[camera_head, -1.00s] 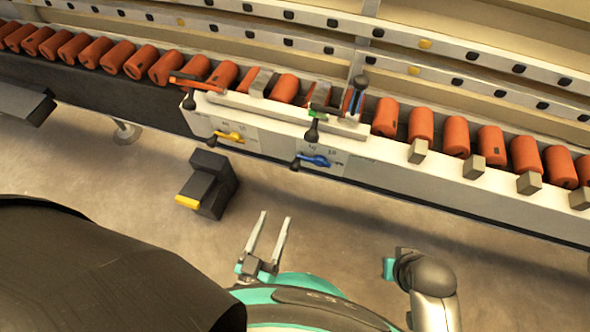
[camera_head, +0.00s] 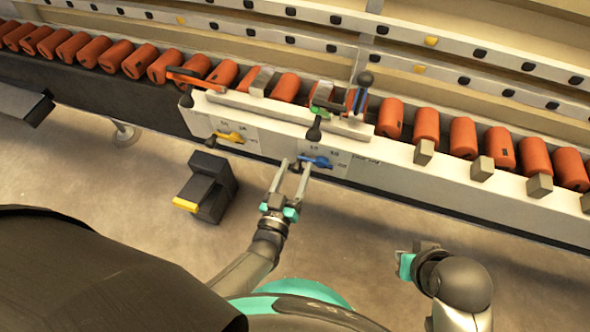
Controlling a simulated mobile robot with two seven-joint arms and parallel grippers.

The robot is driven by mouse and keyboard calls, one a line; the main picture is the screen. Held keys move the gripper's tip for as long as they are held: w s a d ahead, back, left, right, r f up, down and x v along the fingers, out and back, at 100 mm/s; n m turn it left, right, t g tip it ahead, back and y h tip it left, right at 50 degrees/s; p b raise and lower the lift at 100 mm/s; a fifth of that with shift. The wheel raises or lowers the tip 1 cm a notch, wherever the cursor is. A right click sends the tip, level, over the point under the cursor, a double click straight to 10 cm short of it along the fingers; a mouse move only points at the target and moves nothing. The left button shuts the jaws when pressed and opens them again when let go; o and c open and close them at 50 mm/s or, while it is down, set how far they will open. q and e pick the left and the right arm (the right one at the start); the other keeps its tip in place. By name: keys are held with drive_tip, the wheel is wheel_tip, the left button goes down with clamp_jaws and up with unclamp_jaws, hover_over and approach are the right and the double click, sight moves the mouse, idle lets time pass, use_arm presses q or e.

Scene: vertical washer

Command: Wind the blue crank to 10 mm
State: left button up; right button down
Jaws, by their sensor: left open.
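The blue crank (camera_head: 317,161) sits on the white front panel of the machine, beside a small printed dial. Its dark knob lies at the crank's left end. My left gripper (camera_head: 294,168) is open, pointing away from me toward the panel. Its two fingertips are on either side of the knob in the picture; I cannot tell whether they touch it. The dial's marks are too small to read. My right gripper (camera_head: 406,264) is at the lower right, away from the panel, seen only in part, and its fingers are not clear.
A yellow crank (camera_head: 230,137) sits on the panel to the left. A black pedal-like block (camera_head: 211,187) with a yellow edge stands on the floor. Orange rollers (camera_head: 426,125) line the machine behind the panel. Grey blocks (camera_head: 482,167) stick out along its front at right.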

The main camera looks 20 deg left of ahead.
use_arm(q)
drive_tip(key=shift+w, duration=0.1)
drive_tip(key=shift+c, duration=0.3)
clamp_jaws()
